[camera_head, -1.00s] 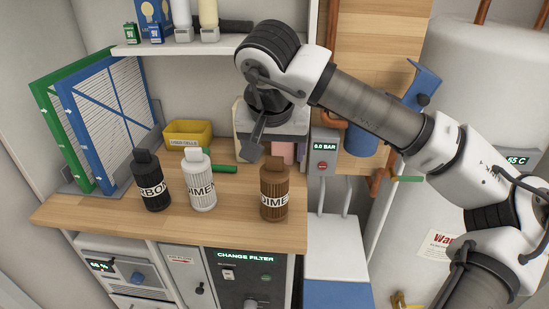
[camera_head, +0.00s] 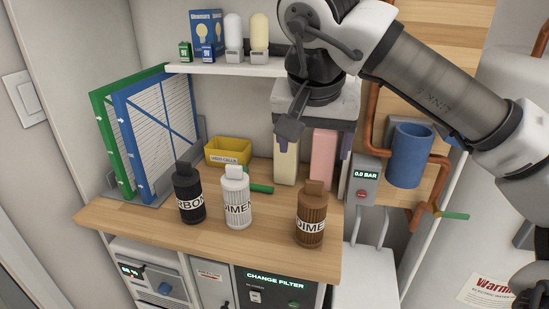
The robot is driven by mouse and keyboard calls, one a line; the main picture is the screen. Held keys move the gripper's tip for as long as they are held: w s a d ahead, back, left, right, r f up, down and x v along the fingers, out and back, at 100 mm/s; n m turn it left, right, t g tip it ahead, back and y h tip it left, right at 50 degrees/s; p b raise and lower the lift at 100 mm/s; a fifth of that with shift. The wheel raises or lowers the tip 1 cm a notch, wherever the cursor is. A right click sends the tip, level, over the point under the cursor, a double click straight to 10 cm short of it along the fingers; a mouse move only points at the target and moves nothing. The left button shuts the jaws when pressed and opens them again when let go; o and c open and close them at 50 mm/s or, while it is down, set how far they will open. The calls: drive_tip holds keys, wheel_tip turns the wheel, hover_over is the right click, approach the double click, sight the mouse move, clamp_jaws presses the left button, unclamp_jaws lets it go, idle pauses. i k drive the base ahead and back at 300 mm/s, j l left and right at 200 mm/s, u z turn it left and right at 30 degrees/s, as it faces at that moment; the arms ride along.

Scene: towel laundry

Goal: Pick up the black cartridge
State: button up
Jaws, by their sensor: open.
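The black cartridge (camera_head: 188,193) stands upright on the wooden counter, left of the white cartridge (camera_head: 236,197). Part of a white label with the letters "RBO" shows on it. The brown cartridge (camera_head: 311,215) stands further right. My gripper (camera_head: 290,126) hangs in the air, above and to the right of the black cartridge, and is apart from all three cartridges. It is open with nothing visible in it. It is seen edge-on, so the gap between its fingers is hard to make out.
Green and blue framed filters (camera_head: 150,135) stand at the left of the wooden counter (camera_head: 130,217). A yellow bin (camera_head: 228,151) and a green-handled tool (camera_head: 261,188) lie behind the cartridges. A shelf (camera_head: 222,68) with bulbs hangs above. The counter's front left is clear.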

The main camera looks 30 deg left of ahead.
sight(186, 180)
drive_tip(key=u, duration=1.15)
